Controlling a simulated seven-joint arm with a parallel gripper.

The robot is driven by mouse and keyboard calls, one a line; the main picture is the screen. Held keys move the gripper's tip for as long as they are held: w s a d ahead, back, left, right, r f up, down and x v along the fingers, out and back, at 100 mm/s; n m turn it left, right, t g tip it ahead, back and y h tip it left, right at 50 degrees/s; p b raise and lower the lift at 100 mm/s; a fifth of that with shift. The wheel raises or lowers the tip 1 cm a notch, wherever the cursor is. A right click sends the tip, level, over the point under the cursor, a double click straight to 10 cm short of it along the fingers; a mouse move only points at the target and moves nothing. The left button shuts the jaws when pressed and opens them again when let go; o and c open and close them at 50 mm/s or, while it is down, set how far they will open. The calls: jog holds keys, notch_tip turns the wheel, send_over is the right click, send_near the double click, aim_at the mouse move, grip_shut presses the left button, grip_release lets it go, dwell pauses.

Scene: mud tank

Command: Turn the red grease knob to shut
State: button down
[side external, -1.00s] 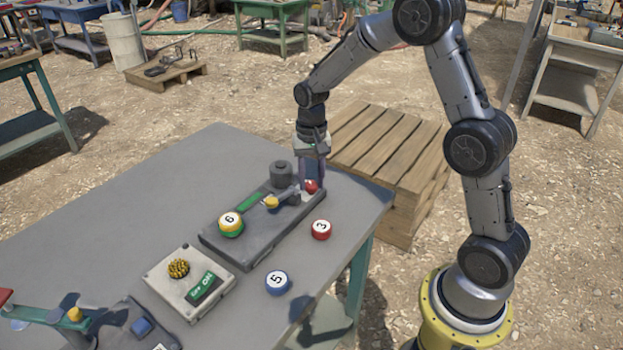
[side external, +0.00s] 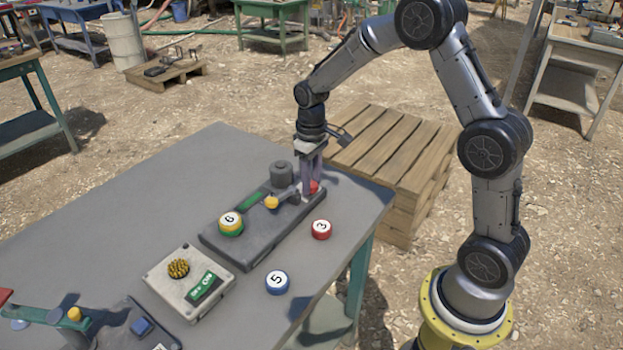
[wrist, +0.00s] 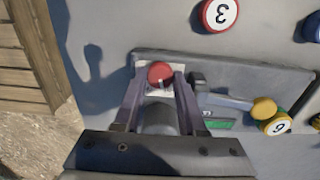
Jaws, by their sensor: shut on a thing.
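The red grease knob (side external: 314,187) stands at the far right end of a dark grey base plate (side external: 245,247) on the table. In the wrist view the round red knob (wrist: 160,73) shows over a pale square patch of the plate. My gripper (side external: 309,190) points down from above, with one finger on each side of the knob. It is shut on the knob, and its fingers also show in the wrist view (wrist: 157,82). The fingers partly hide the knob in the side view. No shut or open marking is readable near it.
A lever with a yellow knob (side external: 271,202) and a grey cylinder (side external: 281,172) share the plate. Numbered pucks 6 (side external: 231,224), 3 (side external: 321,229) and 5 (side external: 277,282) lie near. A switch box (side external: 190,283) is at front left. The table's back left is clear.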

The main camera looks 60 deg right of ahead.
aim_at(312, 184)
jog(key=shift+n, duration=1.2)
jog(key=shift+r, duration=0.1)
jog(key=shift+c, duration=2.4)
grip_release()
notch_tip(312, 184, up, 14)
jog(key=shift+a, duration=0.1)
